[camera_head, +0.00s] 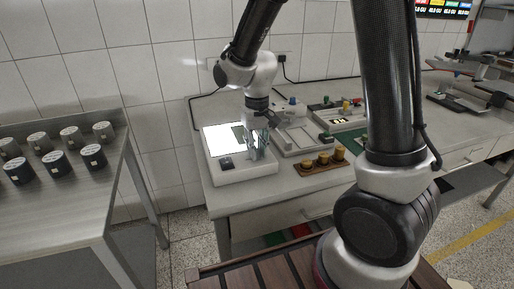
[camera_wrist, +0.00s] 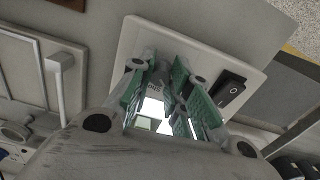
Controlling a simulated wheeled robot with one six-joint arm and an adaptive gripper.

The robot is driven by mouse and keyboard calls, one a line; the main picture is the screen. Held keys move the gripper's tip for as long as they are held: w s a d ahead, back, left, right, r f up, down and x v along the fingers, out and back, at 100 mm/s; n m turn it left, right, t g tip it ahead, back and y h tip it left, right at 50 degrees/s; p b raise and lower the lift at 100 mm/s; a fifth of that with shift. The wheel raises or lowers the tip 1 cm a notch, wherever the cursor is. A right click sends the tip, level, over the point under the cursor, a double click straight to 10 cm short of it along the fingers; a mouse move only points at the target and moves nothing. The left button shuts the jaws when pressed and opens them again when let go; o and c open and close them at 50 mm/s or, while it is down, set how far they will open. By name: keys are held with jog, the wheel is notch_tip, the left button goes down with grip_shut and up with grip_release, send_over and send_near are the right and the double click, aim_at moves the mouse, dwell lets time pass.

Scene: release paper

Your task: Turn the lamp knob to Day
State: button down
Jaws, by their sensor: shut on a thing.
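The lamp (camera_head: 240,176) is a white box with a bright lit panel (camera_head: 218,140), at the left end of the workbench. My gripper (camera_head: 257,150) reaches down over the right part of the box. In the wrist view its green-padded fingers (camera_wrist: 159,68) are closed around a grey knob (camera_wrist: 157,76) on the white housing. The fingers hide most of the knob, and I cannot read its setting. A black rocker switch (camera_wrist: 229,88) sits beside the fingers; it also shows at the front of the box in the head view (camera_head: 226,163).
A wooden holder with yellow-brown weights (camera_head: 322,162) and a pale tray (camera_head: 303,137) stand just right of the lamp. Several dark cylinders (camera_head: 56,162) stand on the metal table at left. A cable runs along the wall behind the lamp.

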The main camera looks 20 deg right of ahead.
jog(key=n, duration=0.4)
jog(key=shift+n, duration=2.2)
jog(key=c, duration=1.3)
grip_release()
jog(key=shift+r, duration=0.1)
notch_tip(320, 180, up, 12)
